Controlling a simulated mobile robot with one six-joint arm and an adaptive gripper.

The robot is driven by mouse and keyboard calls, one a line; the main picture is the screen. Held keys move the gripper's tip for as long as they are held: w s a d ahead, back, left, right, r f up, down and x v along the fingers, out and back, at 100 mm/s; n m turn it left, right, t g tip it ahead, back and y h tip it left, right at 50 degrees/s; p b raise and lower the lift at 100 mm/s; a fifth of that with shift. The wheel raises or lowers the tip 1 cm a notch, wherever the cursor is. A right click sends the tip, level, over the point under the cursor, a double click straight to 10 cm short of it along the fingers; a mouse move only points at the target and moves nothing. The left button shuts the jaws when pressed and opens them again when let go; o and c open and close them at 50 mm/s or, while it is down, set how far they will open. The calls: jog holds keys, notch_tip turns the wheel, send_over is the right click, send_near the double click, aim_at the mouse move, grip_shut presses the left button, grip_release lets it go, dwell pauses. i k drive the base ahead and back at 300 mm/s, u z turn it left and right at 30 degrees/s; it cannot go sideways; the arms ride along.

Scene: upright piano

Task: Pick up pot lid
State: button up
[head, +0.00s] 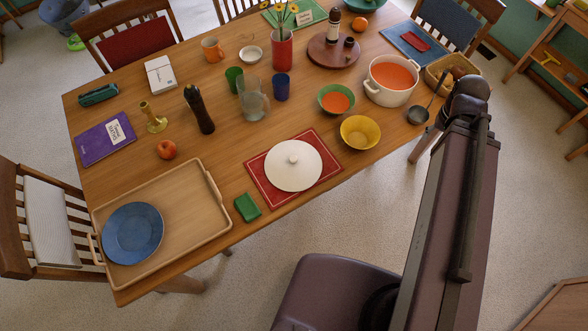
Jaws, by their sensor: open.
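The pot lid (293,172) is white and round with a small knob on top. It lies flat on a red placemat (258,182) near the table's front edge. A white pot (391,94) with two handles and orange soup inside stands uncovered at the right of the table. My gripper is not visible in the head view; only thick dark parts of my own body show at the right and bottom.
Around the lid stand a yellow bowl (361,132), a green sponge-like block (247,207), a glass pitcher (253,103) and a dark pepper mill (200,112). A wooden tray (190,225) with a blue plate (133,233) lies at left. A ladle (422,112) lies right of the pot.

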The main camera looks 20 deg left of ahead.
aim_at(292, 167)
jog(key=u, duration=1)
jog(key=k, duration=0.65)
jog(key=u, duration=0.2)
jog(key=i, duration=0.5)
jog(key=u, duration=0.1)
